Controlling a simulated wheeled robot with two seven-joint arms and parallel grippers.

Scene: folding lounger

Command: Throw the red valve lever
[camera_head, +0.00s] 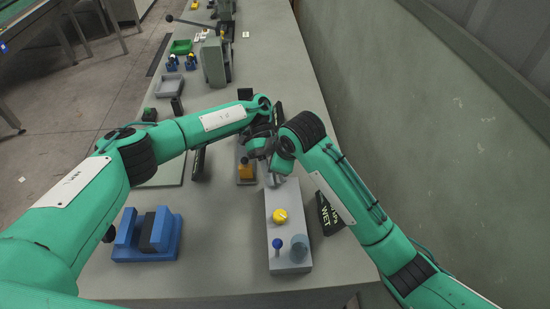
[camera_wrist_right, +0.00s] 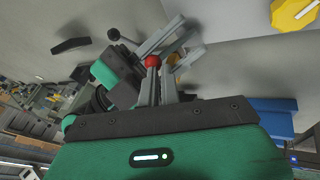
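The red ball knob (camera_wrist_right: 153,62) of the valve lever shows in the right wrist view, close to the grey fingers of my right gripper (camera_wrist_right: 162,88). I cannot tell whether the fingers touch it. In the head view the red knob is hidden behind the grippers. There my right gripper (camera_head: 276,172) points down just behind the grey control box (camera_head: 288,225). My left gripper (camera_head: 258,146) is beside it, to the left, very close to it. The finger gaps of both grippers are too small and overlapped to read.
The grey box carries a yellow knob (camera_head: 280,216) and a blue-topped lever (camera_head: 277,245). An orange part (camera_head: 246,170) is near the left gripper. A wall borders the right.

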